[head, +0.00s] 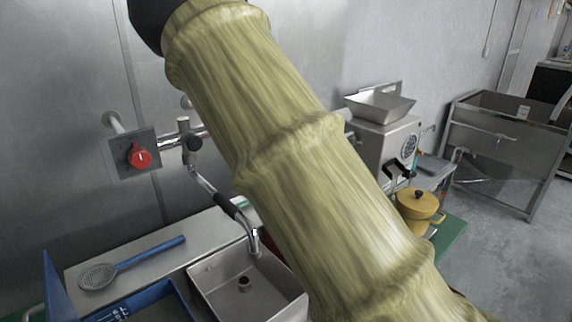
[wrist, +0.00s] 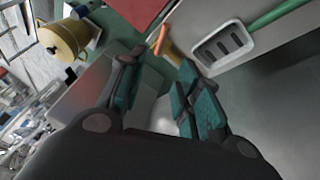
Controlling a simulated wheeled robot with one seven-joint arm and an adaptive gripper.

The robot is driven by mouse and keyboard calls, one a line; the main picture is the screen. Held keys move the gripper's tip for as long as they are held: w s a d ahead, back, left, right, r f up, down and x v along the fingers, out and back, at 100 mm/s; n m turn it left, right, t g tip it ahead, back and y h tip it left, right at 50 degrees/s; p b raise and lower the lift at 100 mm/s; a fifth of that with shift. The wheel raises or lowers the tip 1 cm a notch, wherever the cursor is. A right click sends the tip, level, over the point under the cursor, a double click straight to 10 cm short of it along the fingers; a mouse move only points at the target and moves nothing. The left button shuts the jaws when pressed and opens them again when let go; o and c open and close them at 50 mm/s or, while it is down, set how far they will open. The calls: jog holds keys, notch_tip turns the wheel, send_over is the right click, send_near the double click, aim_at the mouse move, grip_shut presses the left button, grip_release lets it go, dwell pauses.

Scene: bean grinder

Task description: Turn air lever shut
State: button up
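I cannot tell for sure which part is the air lever. In the wrist view, a small orange-brown handle-like piece (wrist: 160,40) lies just beyond my gripper's fingertips, near the gap between them. My gripper (wrist: 160,64) has its two dark, teal-padded fingers apart, with nothing visibly held. In the head view, a red knob (head: 139,157) sits on a grey wall plate (head: 118,168), left of a pipe fitting with a black-gripped spout (head: 231,207). My arm in its yellowish sleeve crosses the middle of the head view and hides the gripper there.
A steel grinder (head: 385,145) with a hopper tray (head: 380,104) stands behind my arm. A sink (head: 205,272), a blue-handled strainer (head: 98,276) and a blue crate (head: 170,301) are at lower left.

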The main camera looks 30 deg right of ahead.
jog(key=shift+d, duration=0.15)
jog(key=c, duration=0.6)
jog(key=shift+s+d+m, duration=0.25)
jog(key=shift+d+m, duration=0.05)
grip_shut()
jog(key=s+d+f+m+t+y+b, duration=0.5)
jog(key=s+d+m+t+y, duration=0.5)
jog(key=m, duration=0.8)
jog(key=shift+g+y, duration=0.6)
jog(key=shift+g, duration=0.2)
jog(key=shift+s+d+f+p+x, duration=0.1)
jog(key=shift+f+p+x, duration=0.25)
jog(key=shift+x, duration=1.5)
jog(key=shift+s+d+f+p+x, duration=0.15)
jog(key=shift+p+x, duration=0.3)
jog(key=shift+x, duration=1.4)
jog(key=shift+s+d+f+p+x, duration=0.15)
jog(key=shift+p+x, duration=0.25)
jog(key=shift+x, duration=1.5)
